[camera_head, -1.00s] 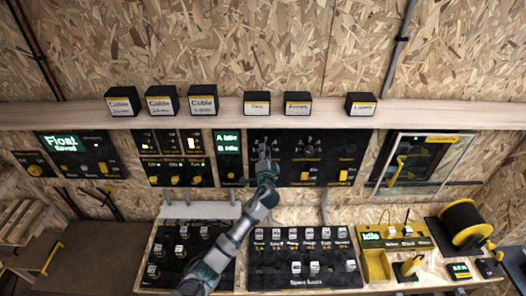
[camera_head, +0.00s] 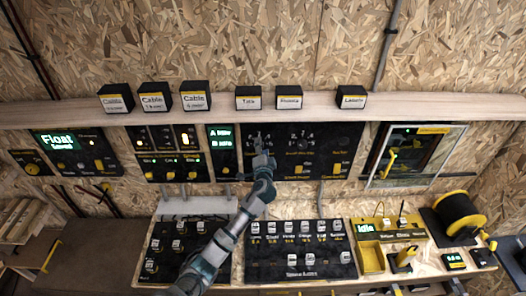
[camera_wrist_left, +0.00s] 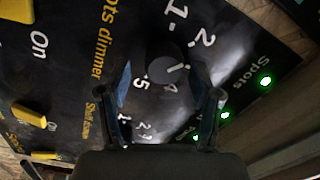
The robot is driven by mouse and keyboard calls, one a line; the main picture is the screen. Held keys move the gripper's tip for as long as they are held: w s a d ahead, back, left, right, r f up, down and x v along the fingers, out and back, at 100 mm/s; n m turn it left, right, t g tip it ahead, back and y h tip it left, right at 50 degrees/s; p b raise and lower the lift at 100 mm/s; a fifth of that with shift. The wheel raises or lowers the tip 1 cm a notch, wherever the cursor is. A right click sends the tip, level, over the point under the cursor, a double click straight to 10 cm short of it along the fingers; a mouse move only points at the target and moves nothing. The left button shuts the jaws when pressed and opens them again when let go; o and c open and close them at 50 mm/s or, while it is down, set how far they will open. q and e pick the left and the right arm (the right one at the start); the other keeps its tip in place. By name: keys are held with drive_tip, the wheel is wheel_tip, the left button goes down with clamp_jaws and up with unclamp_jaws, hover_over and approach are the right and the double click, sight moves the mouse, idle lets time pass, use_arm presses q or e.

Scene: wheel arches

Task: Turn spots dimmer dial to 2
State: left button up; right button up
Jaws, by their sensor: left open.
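The spots dimmer dial shows in the left wrist view as a dark grey round knob (camera_wrist_left: 168,72), with white numbers around it, among them 1, 2 and 5. The yellow "Spots dimmer" label (camera_wrist_left: 100,40) is beside it. My left gripper (camera_wrist_left: 166,90) is open, its two fingers on either side of the dial; I cannot tell whether they touch it. In the head view my left gripper (camera_head: 262,150) is at the left part of the black dimmer panel (camera_head: 330,158) and covers part of this dial. The dial's pointer setting is not clear. My right gripper is not in view.
Another dial (camera_head: 303,145) sits to the right on the same panel, above yellow switches. A green-lit display (camera_head: 222,139) is close on the left. Green lights (camera_wrist_left: 265,81) glow near the "Spots" label. A shelf (camera_head: 420,108) with labelled black boxes runs above.

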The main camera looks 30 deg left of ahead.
use_arm(q)
drive_tip(key=d+v, duration=0.1)
drive_tip(key=v, duration=1.1)
drive_tip(key=s+d+f+n+g+h, duration=0.1)
drive_tip(key=s+f+g+h, duration=0.15)
drive_tip(key=s+f, duration=0.45)
drive_tip(key=s+d+f+n+g+h, duration=0.25)
drive_tip(key=s+f, duration=0.25)
drive_tip(key=f, duration=0.5)
drive_tip(key=s+d+f+n+g+h, duration=0.1)
drive_tip(key=s+d+f+g+h, duration=0.25)
drive_tip(key=s, duration=0.75)
drive_tip(key=s+d+f+n+g+h, duration=0.1)
drive_tip(key=s+d+f+g, duration=0.4)
drive_tip(key=s, duration=0.6)
wheel_tip(320, 180, down, 28)
drive_tip(key=s+b, duration=0.2)
drive_tip(key=s+a+f+b, duration=0.1)
drive_tip(key=s+f, duration=0.8)
drive_tip(key=s+a+f+b, duration=0.1)
drive_tip(key=s+a+f, duration=0.1)
drive_tip(key=s+f, duration=0.7)
drive_tip(key=shift+a+f+m+g, duration=0.25)
drive_tip(key=shift+f+m+g, duration=0.2)
drive_tip(key=shift+f, duration=0.35)
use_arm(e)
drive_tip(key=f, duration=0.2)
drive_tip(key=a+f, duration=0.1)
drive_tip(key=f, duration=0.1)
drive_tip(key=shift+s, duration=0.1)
